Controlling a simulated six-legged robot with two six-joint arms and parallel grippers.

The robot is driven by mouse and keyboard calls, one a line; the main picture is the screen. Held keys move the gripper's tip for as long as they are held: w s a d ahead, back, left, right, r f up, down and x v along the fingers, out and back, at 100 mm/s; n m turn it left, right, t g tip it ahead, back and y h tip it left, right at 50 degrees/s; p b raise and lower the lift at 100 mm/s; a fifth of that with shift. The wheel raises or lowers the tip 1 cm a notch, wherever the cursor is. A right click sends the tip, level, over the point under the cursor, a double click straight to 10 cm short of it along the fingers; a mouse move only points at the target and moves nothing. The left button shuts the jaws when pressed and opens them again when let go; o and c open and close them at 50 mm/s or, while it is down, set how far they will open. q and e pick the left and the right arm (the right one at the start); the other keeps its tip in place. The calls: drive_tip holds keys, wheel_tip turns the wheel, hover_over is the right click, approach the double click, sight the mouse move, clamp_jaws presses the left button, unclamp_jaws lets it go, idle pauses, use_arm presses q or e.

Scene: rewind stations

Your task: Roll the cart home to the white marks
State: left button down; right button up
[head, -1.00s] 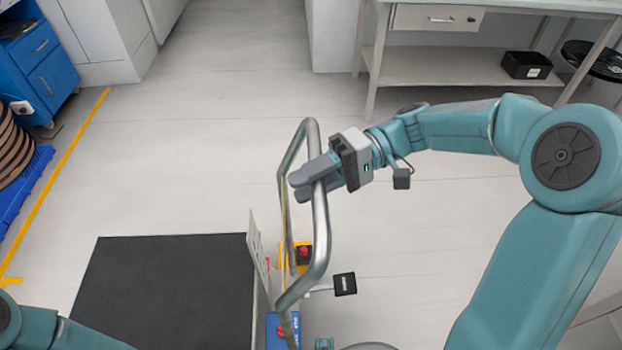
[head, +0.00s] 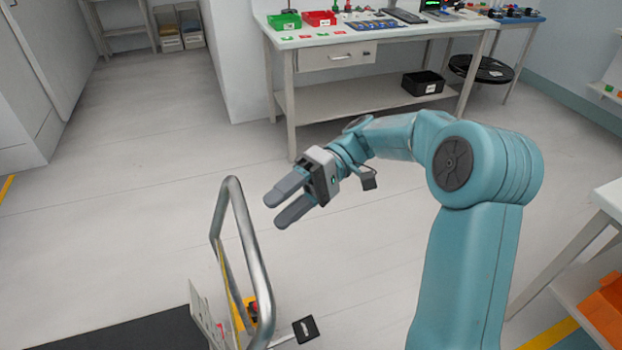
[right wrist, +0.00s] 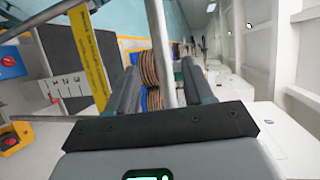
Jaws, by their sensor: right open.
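The cart shows at the bottom of the head view by its bent silver tube handle (head: 252,262), which stands upright beside a dark flat surface (head: 150,332) that looks like its deck. My right gripper (head: 280,208) is open and empty, to the right of the handle's top and apart from it in the head view. In the right wrist view a silver tube (right wrist: 158,45) of the handle appears between the spread fingers, seemingly ahead of them. The cart's lower part is out of frame. I see no white marks. My left gripper is not in view.
A workbench (head: 345,98) with green (head: 284,21) and red (head: 320,18) trays stands at the back. A black bin (head: 423,83) is on its lower shelf. A white table (head: 612,200) with orange bins (head: 605,305) is at right. The grey floor between is clear.

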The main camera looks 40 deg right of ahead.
drive_tip(key=d+r, duration=0.1)
drive_tip(key=d, duration=0.5)
drive_tip(key=shift+d, duration=0.35)
drive_tip(key=shift+r, duration=0.1)
